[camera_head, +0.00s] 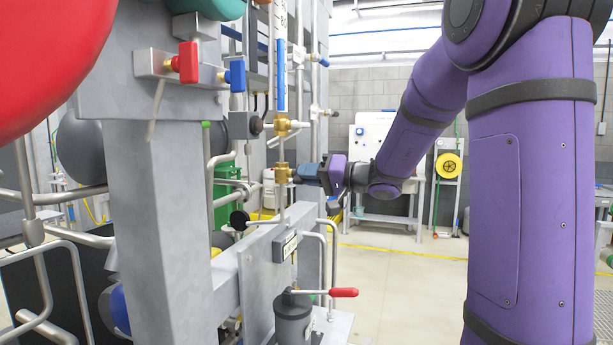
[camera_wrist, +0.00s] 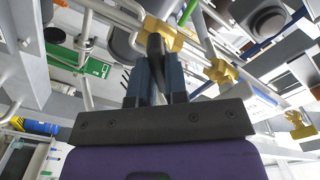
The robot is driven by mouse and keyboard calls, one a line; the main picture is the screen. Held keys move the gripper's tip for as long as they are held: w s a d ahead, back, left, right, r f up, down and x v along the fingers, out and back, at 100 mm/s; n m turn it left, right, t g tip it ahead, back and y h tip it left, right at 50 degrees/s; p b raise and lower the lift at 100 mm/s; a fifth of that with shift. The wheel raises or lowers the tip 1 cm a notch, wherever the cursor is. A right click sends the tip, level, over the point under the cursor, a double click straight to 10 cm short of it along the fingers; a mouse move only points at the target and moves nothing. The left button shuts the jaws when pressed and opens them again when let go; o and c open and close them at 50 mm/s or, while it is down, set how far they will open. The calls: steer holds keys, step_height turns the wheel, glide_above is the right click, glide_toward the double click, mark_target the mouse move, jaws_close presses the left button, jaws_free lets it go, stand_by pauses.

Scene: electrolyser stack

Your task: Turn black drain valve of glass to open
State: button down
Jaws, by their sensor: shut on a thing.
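The sight glass (camera_head: 281,75) is an upright tube with blue in it, in the head view. A brass fitting (camera_head: 282,125) sits below it, and a lower brass drain valve body (camera_head: 282,173) sits on the same line. My gripper (camera_head: 299,173) reaches the lower valve from the right. In the wrist view my gripper (camera_wrist: 156,80) is shut on a black handle (camera_wrist: 155,47), which stands out from the brass valve body (camera_wrist: 160,33). The upper brass fitting (camera_wrist: 222,73) shows to its right. In the head view the black handle is hidden by my gripper.
A grey post (camera_head: 160,190) and a large red round thing (camera_head: 40,50) fill the left. Red (camera_head: 188,62) and blue (camera_head: 236,76) handles sit at upper left. A red-tipped lever (camera_head: 342,292) and bent pipes stand below my gripper. Floor at the right is free.

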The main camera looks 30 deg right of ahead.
steer(key=shift+n, duration=0.4)
steer(key=n, duration=0.4)
steer(key=shift+n, duration=0.3)
steer(key=n, duration=0.3)
steer(key=shift+f+n, duration=0.1)
steer(key=shift+n, duration=0.3)
steer(key=c, duration=1)
jaws_free()
steer(key=v, duration=0.7)
